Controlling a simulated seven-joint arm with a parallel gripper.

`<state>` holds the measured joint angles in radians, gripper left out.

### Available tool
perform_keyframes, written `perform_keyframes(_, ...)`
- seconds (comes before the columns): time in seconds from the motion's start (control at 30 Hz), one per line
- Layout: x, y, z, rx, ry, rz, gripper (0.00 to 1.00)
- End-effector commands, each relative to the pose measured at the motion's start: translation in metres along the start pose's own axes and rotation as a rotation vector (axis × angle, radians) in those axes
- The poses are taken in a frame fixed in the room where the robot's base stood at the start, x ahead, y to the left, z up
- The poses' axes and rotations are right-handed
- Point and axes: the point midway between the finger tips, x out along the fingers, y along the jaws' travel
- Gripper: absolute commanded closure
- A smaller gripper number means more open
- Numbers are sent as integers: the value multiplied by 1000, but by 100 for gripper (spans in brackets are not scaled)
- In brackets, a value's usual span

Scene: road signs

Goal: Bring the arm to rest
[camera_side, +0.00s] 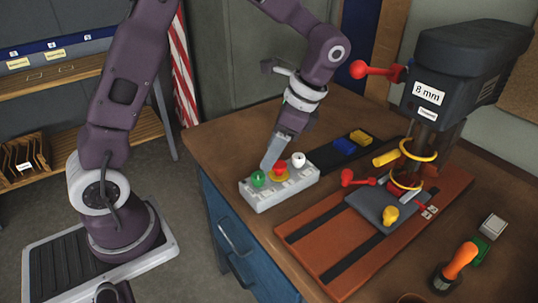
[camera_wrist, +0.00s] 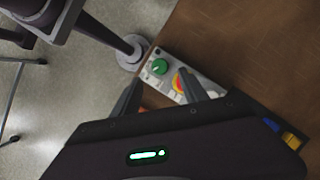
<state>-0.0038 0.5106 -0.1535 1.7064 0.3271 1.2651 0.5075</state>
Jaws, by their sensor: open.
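My gripper (camera_side: 269,164) points down at the button box, with its fingertips close beside the red button in the side view. I cannot tell whether they touch the box. In the wrist view my gripper (camera_wrist: 162,77) has its two fingers apart, with nothing held between them. The grey button box (camera_side: 283,193) stands near the left edge of the bench. It carries a green button (camera_side: 258,178), a red button (camera_side: 279,168) on a yellow ring and a white button (camera_side: 298,159). The wrist view shows the green button (camera_wrist: 159,67) and part of the red one; the white one is hidden.
A drill press (camera_side: 462,75) with red-knobbed handles stands at the right, over a reddish base plate (camera_side: 325,245). A dark tray (camera_side: 325,156) with blue and yellow blocks lies behind the box. The air above the bench's left part is free.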

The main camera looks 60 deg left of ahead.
Motion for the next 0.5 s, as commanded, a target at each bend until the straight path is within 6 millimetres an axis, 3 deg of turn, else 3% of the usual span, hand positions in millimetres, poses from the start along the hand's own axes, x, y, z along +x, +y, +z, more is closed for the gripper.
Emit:
perform_keyframes(0.17,-4,2,3,-15,12,-6,49)
perform_keyframes(0.27,-27,14,24,-109,92,-42,49)
perform_keyframes(0.4,-63,56,73,-358,314,-94,49)
perform_keyframes(0.5,-73,89,102,-537,494,-100,49)
